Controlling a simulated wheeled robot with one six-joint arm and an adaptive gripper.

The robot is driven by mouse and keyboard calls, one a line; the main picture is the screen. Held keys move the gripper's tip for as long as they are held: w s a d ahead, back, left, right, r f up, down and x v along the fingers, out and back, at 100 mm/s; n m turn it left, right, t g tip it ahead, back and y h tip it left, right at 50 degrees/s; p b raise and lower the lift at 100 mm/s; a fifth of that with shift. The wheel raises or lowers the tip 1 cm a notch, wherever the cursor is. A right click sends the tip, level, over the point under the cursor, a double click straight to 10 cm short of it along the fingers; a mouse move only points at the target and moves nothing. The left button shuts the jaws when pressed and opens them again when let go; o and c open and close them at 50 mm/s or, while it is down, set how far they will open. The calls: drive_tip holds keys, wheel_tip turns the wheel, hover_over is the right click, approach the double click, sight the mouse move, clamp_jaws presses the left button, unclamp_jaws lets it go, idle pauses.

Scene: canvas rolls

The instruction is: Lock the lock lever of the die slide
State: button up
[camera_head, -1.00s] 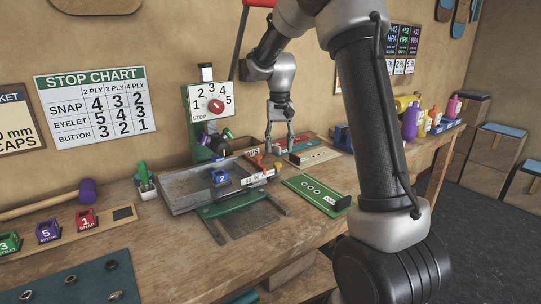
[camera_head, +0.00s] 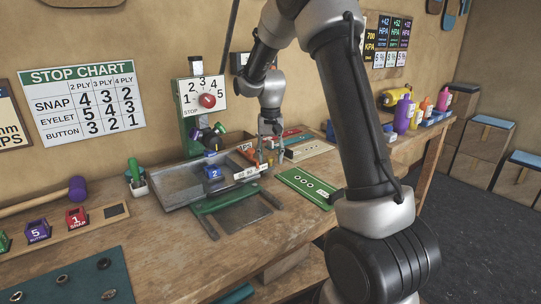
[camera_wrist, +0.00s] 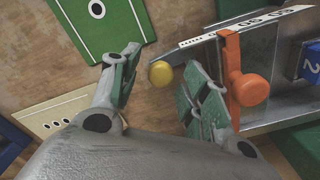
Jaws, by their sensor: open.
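The die slide (camera_head: 180,184) is a grey metal tray on the green press, carrying a blue die marked 2 (camera_head: 213,172). It also shows in the wrist view (camera_wrist: 270,72) at the right, with a white scale strip along its edge. An orange lever with a round knob (camera_wrist: 250,90) stands at the slide's near end, upright in the wrist view. A yellow ball knob (camera_wrist: 161,74) sits at the slide's end. My gripper (camera_head: 270,160) is open and points down there. In the wrist view its fingers (camera_wrist: 158,66) stand either side of the yellow knob; the right finger is beside the orange lever.
A green board with holes (camera_head: 307,187) lies right of the slide, and a cream board (camera_head: 308,150) behind it. The press with its red stop dial (camera_head: 207,101) rises behind. Bottles (camera_head: 403,114) stand at the far right.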

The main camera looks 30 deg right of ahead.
sight(269, 160)
clamp_jaws()
drive_tip(key=shift+s+a+m, duration=0.45)
drive_tip(key=shift+a+m, duration=0.05)
drive_tip(key=shift+m, duration=0.5)
unclamp_jaws()
wheel_tip(269, 160, up, 8)
drive_tip(key=shift+f, duration=0.25)
